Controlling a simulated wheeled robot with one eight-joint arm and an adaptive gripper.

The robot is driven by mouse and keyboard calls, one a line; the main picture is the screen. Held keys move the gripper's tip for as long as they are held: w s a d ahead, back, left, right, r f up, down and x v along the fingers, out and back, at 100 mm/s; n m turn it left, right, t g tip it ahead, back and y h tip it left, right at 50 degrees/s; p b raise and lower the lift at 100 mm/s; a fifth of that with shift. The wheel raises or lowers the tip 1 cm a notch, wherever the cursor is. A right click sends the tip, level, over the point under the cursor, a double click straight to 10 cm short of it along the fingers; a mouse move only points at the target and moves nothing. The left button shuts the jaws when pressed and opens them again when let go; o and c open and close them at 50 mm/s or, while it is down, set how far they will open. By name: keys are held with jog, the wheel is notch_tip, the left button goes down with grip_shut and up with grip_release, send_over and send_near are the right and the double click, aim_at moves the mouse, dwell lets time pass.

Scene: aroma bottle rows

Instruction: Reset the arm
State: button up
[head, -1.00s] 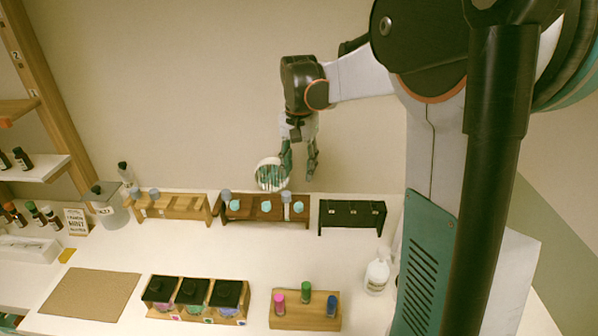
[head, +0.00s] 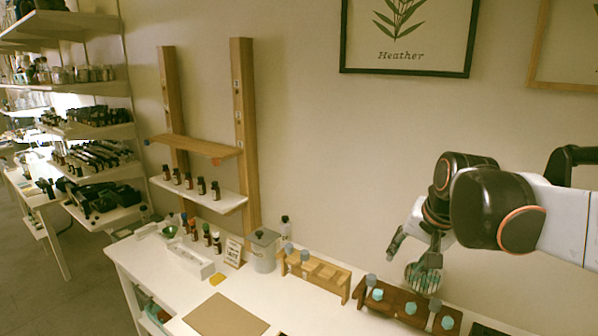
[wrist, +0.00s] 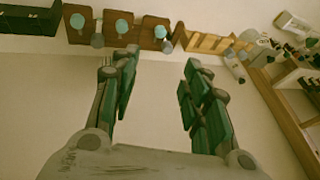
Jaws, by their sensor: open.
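My gripper (head: 413,255) hangs at the right of the head view, in front of the wall and above the back row of racks. A brown rack (head: 393,304) with several round teal tops stands below the gripper. In the wrist view this brown rack (wrist: 108,38) lies beyond the fingertips.
A light wooden rack (head: 318,272) and a grey canister (head: 263,252) stand left of the brown rack. A wooden shelf frame (head: 243,140) with small bottles rises at the table's left end. A brown mat (head: 226,318) lies in front. The wall above the racks is free beneath framed pictures (head: 408,38).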

jog(key=s+a+f+n+t+b, duration=0.1)
jog(key=s+f+n+b, duration=0.2)
jog(key=s+f, duration=0.3)
jog(key=s+a+f+n+b, duration=0.1)
jog(key=s+f+n+b, duration=0.2)
jog(key=s+f, duration=0.4)
jog(key=s, duration=0.6)
jog(key=shift+a+f+t+h, duration=0.15)
jog(key=shift+a+t+h, duration=0.1)
jog(key=shift+t+h, duration=0.15)
jog(key=shift+s, duration=0.1)
